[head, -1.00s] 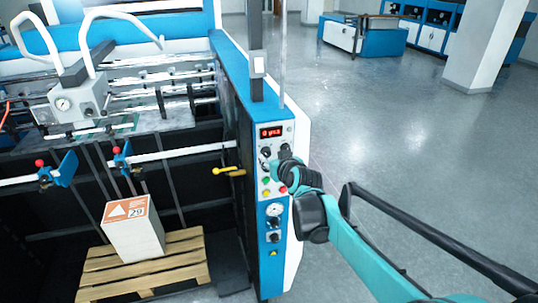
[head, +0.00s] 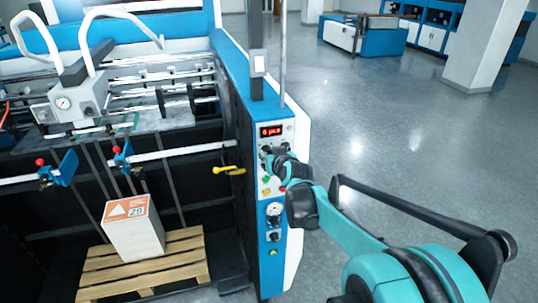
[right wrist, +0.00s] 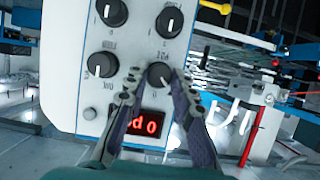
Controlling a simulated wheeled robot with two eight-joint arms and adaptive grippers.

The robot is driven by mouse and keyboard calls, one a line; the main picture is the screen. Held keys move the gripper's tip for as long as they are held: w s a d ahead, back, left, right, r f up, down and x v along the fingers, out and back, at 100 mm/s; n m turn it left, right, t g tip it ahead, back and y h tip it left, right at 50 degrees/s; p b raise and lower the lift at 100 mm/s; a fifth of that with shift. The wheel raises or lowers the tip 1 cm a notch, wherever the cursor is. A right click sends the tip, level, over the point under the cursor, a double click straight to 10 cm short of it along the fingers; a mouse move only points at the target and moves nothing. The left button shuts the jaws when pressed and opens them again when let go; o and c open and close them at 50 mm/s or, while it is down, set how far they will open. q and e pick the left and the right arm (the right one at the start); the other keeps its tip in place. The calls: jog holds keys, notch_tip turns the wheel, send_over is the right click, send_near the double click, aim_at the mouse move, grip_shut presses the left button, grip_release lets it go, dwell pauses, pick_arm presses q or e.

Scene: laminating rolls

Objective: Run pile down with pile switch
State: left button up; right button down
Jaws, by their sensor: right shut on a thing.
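The control panel (head: 269,205) is on the blue and white end of the machine. My right gripper (head: 270,157) is at its upper part, just below the red display (head: 271,131). In the right wrist view, the panel is upside down and my right gripper (right wrist: 159,84) has its fingertips shut on a black rotary knob (right wrist: 160,74) beside the display (right wrist: 145,122). This knob appears to be the pile switch; its label is too small to read surely. The pile (head: 135,238), a paper stack with an orange and white top, stands on a wooden pallet (head: 180,262). My left gripper is out of view.
Other black knobs (right wrist: 102,65) sit close to the gripped one. The floor (head: 400,130) to the right is clear.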

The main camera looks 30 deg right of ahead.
jog(key=shift+d+m, duration=0.1)
jog(key=shift+m, duration=0.2)
jog(key=m+t+y+b, duration=0.1)
jog(key=m, duration=0.1)
jog(key=m+y+b, duration=0.2)
jog(key=m, duration=0.1)
jog(key=shift+d+f+t+y, duration=0.2)
jog(key=shift+t+y, duration=0.1)
jog(key=shift+t, duration=0.1)
jog(key=shift+r+m, duration=0.1)
jog(key=shift+m, duration=0.3)
jog(key=c, duration=1.3)
grip_release()
jog(key=v, duration=1.2)
